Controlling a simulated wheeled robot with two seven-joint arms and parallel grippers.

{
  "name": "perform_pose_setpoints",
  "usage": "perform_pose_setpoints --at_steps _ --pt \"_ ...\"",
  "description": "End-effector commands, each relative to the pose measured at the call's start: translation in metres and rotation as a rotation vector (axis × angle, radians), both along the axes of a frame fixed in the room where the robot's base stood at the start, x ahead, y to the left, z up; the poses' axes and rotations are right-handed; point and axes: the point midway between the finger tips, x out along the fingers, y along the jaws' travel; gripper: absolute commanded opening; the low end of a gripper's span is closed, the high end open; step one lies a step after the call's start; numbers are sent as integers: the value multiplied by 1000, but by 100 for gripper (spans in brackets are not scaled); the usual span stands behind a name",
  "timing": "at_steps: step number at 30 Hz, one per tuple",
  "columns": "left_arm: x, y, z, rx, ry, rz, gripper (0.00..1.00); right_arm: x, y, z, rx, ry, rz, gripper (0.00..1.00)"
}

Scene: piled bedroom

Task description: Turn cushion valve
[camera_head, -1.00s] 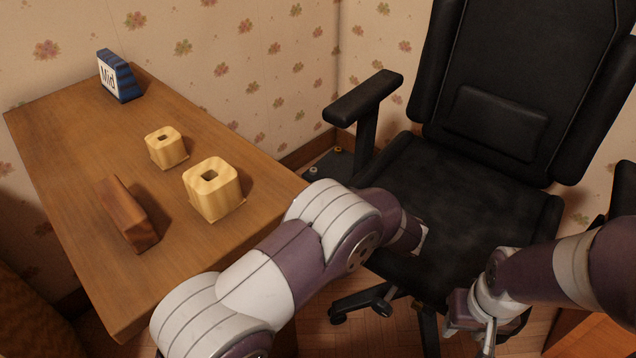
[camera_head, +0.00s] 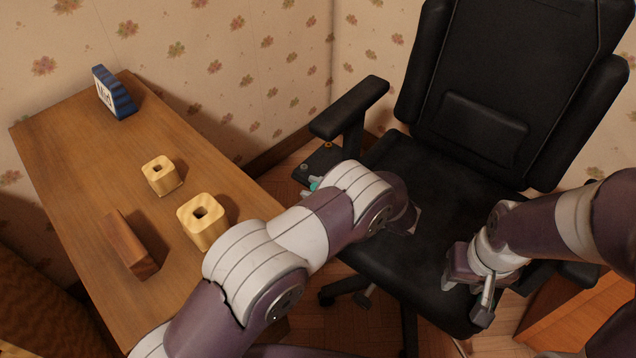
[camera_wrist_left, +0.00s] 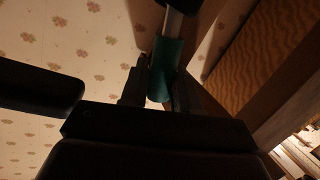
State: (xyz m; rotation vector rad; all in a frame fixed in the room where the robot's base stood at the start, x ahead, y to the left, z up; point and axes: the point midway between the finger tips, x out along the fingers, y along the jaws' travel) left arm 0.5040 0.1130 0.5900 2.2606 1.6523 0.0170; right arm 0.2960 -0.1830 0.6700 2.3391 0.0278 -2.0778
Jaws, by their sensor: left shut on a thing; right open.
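In the left wrist view, my left gripper (camera_wrist_left: 160,80) is shut on a teal cylindrical piece (camera_wrist_left: 166,60) that has a silver rod beyond it. In the head view, a small teal piece (camera_head: 314,184) shows beside my left forearm, at a dark low unit (camera_head: 320,163) with small knobs by the chair. I cannot tell which part is the cushion valve. My left gripper's fingers are hidden behind my arm in the head view. My right gripper (camera_head: 482,295) is open and empty above the front of the chair seat.
The black office chair (camera_head: 430,190) fills the right, with its armrest (camera_head: 350,105) near the dark unit. The wooden table (camera_head: 90,190) on the left holds two yellow blocks with holes (camera_head: 203,222), a brown block (camera_head: 130,245) and a blue "Mid" sign (camera_head: 115,92).

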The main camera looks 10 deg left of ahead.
Motion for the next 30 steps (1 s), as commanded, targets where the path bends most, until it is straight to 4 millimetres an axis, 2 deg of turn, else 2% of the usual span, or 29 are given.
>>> perform_pose_setpoints --at_steps 18,19,21,30 --pt "-1 0 -1 17 38 -3 0 0 0 4 0 0 0 43" --pt "-1 0 -1 17 38 -3 34 0 0 4 0 0 0 43" --pt "-1 0 0 18 37 -2 51 0 0 4 0 0 0 43" --pt "-1 1 0 17 36 -2 51 0 0 5 0 0 0 43"
